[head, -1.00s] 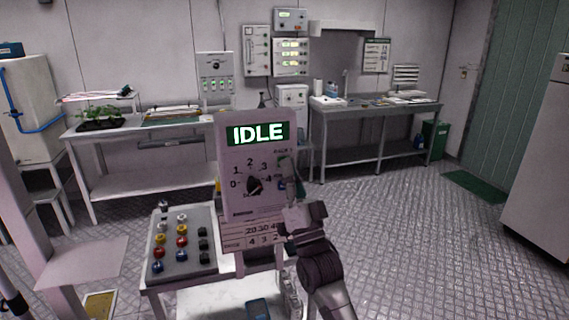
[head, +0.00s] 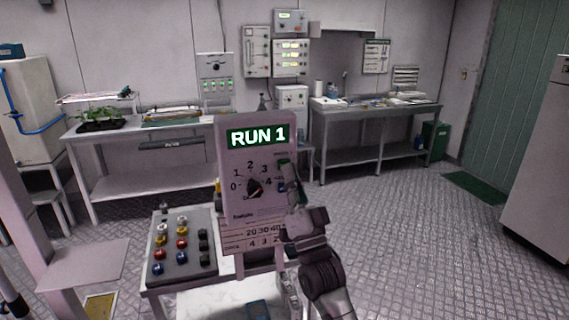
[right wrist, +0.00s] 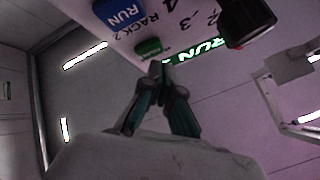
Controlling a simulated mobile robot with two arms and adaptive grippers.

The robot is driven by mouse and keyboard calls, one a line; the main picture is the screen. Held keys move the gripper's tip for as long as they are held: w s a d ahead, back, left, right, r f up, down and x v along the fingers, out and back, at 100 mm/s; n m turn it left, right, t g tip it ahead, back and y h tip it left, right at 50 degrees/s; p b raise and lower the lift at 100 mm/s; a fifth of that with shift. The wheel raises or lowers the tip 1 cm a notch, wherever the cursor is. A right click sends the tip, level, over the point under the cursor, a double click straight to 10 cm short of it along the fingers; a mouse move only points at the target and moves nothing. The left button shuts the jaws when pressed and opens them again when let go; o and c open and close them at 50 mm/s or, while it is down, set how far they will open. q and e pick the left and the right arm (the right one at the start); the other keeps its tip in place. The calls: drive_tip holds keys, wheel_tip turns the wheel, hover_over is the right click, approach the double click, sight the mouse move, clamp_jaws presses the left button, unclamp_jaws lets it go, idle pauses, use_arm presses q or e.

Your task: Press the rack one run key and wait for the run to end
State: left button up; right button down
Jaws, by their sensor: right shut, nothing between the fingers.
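The rack control panel (head: 237,170) stands upright on the small table, and its lit display (head: 257,136) reads "RUN 1". A green key (head: 283,163) sits at the panel's right side; it also shows in the right wrist view (right wrist: 148,48). A blue key marked RUN (right wrist: 120,12), with "RACK 2" lettered by it, is near the green one. My right gripper (head: 290,172) is shut and empty, its tips (right wrist: 160,68) close by the green key; I cannot tell whether they touch. My left gripper is not in view.
A black dial (head: 254,187) numbered from 0 is on the panel. A grey box (head: 166,225) with several coloured knobs is left of it on the small table (head: 185,301). Benches stand along the back wall. The floor to the right is clear.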

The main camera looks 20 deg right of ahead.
drive_tip(key=shift+s, duration=0.15)
drive_tip(key=s+p, duration=0.1)
drive_tip(key=s, duration=0.4)
drive_tip(key=shift+d+p, duration=0.1)
drive_tip(key=shift+p, duration=0.3)
drive_tip(key=shift+f, duration=0.1)
idle(0.4)
